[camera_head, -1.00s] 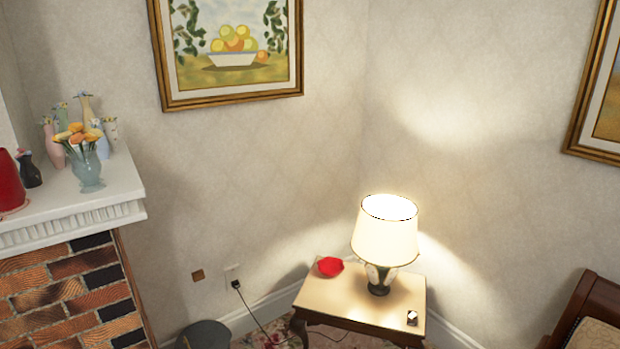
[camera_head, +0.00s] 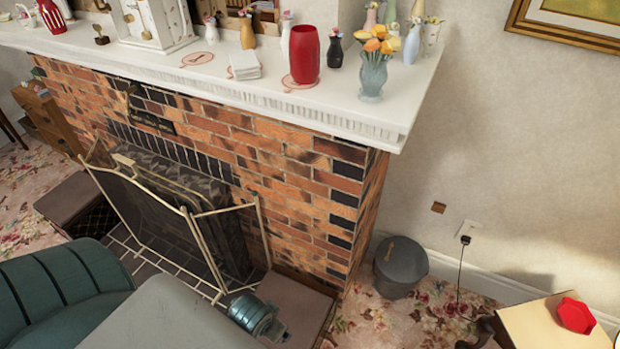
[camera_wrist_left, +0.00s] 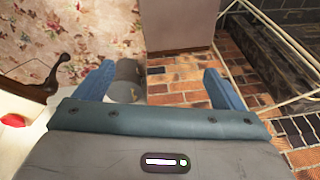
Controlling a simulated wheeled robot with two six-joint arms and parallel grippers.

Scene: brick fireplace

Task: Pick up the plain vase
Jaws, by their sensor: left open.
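A plain red vase (camera_head: 305,54) stands upright on the white mantel, right of its middle. A second red vase with white stripes (camera_head: 51,16) stands at the far left of the mantel. My left gripper (camera_wrist_left: 163,86) shows in the wrist view with its two blue fingers spread and nothing held between them. It is apart from the vases, and no vase shows in the wrist view. In the head view I cannot make out its fingertips. My right gripper is in neither view.
The white mantel shelf (camera_head: 270,97) is crowded: a pale-blue vase of orange flowers (camera_head: 372,75), a dark small vase (camera_head: 335,48) and a white stack (camera_head: 245,66) flank the red vase. Below are a fire screen (camera_head: 232,211), a grey bin (camera_head: 399,268) and a side table (camera_head: 530,325).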

